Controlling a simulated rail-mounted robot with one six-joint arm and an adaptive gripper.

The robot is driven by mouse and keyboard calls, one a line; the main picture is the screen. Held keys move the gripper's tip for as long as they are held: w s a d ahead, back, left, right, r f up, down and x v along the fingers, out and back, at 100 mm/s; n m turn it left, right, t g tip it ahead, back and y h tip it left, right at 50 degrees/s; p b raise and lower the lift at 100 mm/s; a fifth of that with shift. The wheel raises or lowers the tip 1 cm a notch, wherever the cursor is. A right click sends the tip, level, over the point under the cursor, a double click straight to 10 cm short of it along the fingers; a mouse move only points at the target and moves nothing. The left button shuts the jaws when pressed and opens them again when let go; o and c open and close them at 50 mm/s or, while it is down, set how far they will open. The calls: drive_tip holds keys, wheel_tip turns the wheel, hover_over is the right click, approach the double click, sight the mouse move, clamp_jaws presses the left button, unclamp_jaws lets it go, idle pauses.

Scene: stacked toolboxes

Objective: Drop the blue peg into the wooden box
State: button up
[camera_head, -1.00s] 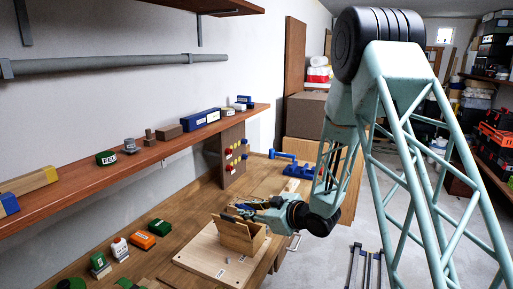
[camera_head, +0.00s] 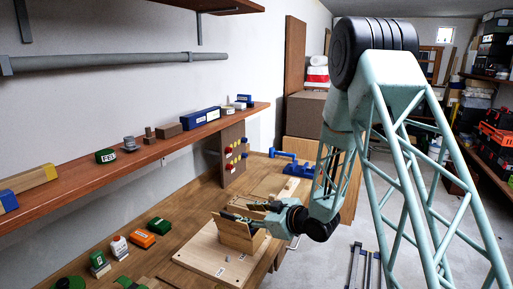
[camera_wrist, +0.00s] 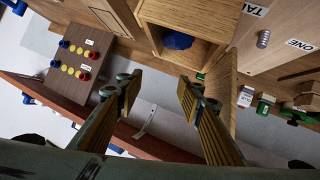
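The wooden box (camera_head: 236,236) stands on a pale board on the bench. In the wrist view the wooden box (camera_wrist: 148,14) shows its open top, with a blue piece (camera_wrist: 177,40) inside that looks like the blue peg. My gripper (camera_wrist: 159,82) is open, with a clear gap between its two fingers and nothing held. In the head view my gripper (camera_head: 240,209) is above and beside the box, its fingers spread. The blue peg cannot be made out in the head view.
An upright pegboard (camera_head: 233,155) with red, yellow and blue pegs stands behind the box. The pale board (camera_head: 205,258) carries labels and small metal pieces. Green, orange and white items line the bench at left. A wooden shelf (camera_head: 130,165) runs along the wall above.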

drive_tip(key=shift+d, duration=0.15)
drive_tip(key=v, duration=1.1)
drive_tip(key=shift+s+d, duration=0.15)
drive_tip(key=shift+s, duration=0.15)
drive_tip(key=shift+r, duration=0.15)
drive_tip(key=shift+d, duration=0.1)
idle(0.6)
